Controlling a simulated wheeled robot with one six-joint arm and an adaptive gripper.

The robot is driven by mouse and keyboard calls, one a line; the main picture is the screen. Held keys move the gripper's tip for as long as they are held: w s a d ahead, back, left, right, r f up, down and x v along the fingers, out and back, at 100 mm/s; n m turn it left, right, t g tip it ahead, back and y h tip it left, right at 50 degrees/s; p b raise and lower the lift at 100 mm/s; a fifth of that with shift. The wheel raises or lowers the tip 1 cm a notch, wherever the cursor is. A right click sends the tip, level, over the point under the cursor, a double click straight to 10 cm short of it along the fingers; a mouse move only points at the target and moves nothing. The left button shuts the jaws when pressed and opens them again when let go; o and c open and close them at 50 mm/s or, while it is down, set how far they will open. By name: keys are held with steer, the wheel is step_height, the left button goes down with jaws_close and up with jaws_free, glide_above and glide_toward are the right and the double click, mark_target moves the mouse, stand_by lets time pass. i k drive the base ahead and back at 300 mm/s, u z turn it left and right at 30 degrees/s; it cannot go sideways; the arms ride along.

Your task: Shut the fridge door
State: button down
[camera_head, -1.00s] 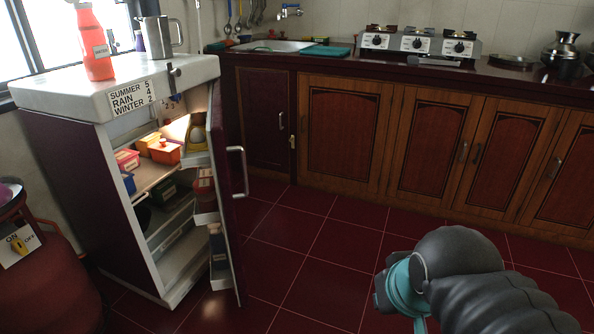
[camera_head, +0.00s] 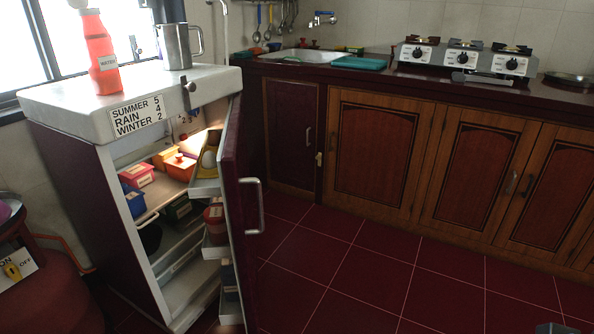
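The fridge (camera_head: 75,190) has dark maroon sides and a white top, and stands at the left. Its maroon door (camera_head: 248,270) is open, swung out toward me on its right side and seen nearly edge-on. A silver bar handle (camera_head: 261,207) is on the door's outer face. Door shelves (camera_head: 206,187) on the inner face hold jars and packets. The lit inside shows shelves with coloured boxes (camera_head: 180,167). My gripper cannot be made out; only a small grey bit of what may be my arm shows at the bottom right edge. Nothing touches the door.
A red bottle (camera_head: 102,60) and a steel jug (camera_head: 175,46) stand on the fridge top. A red gas cylinder (camera_head: 50,300) is at the lower left. Wooden cabinets (camera_head: 380,155) with a stove (camera_head: 465,58) above line the back. The maroon floor (camera_head: 390,275) right of the door is clear.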

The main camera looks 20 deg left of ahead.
mark_target(234, 183)
steer(key=z, duration=0.05)
steer(key=i, duration=0.6)
steer(key=u, duration=0.8)
steer(key=i, duration=0.5)
steer(key=u, duration=0.45)
